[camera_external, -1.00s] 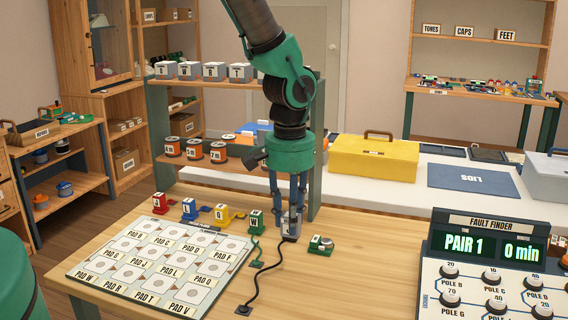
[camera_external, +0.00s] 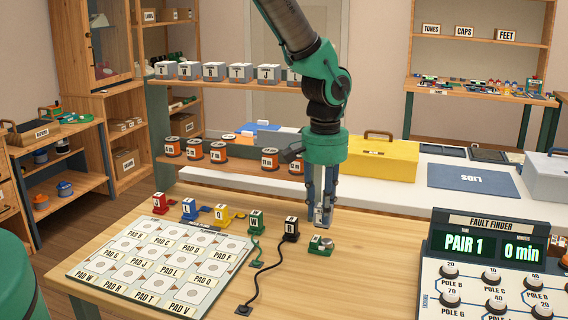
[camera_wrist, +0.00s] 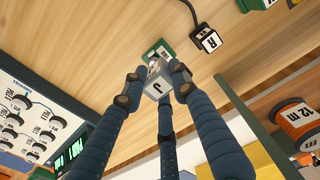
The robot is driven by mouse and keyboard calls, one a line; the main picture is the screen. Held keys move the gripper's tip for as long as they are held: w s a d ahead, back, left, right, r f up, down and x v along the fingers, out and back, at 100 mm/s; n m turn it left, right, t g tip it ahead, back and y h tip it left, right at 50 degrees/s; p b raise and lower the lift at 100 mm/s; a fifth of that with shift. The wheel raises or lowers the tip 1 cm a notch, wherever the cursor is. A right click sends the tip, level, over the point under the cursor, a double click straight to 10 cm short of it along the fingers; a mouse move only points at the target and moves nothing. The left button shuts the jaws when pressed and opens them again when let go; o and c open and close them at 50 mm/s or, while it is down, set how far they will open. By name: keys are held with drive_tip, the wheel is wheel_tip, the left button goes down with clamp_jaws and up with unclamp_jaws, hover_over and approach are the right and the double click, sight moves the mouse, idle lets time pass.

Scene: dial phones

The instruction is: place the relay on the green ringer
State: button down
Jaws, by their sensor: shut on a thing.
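The relay, a small grey block marked J (camera_wrist: 157,87), is held between the fingers of my gripper (camera_wrist: 157,80) in the wrist view. In the external view my gripper (camera_external: 322,222) points down above the green ringer (camera_external: 320,246), a small green base with a round silver part. The ringer also shows in the wrist view (camera_wrist: 152,50), just beyond the relay and partly hidden by it. The relay looks close above the ringer; I cannot tell whether they touch.
A black block marked R (camera_external: 291,229) with a cord stands left of the ringer, near a green block W (camera_external: 256,222). A pad board (camera_external: 150,265) lies at left. The fault finder (camera_external: 490,265) stands at right. A shelf with spools (camera_external: 218,152) is behind.

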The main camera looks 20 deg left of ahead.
drive_tip(key=shift+f, duration=0.1)
drive_tip(key=shift+f, duration=1.65)
drive_tip(key=shift+f, duration=0.15)
drive_tip(key=c, duration=1.4)
unclamp_jaws()
drive_tip(key=shift+o, duration=0.2)
wheel_tip(320, 180, up, 12)
drive_tip(key=shift+s+r, duration=0.1)
drive_tip(key=shift+r, duration=0.05)
drive_tip(key=shift+a+r, duration=0.1)
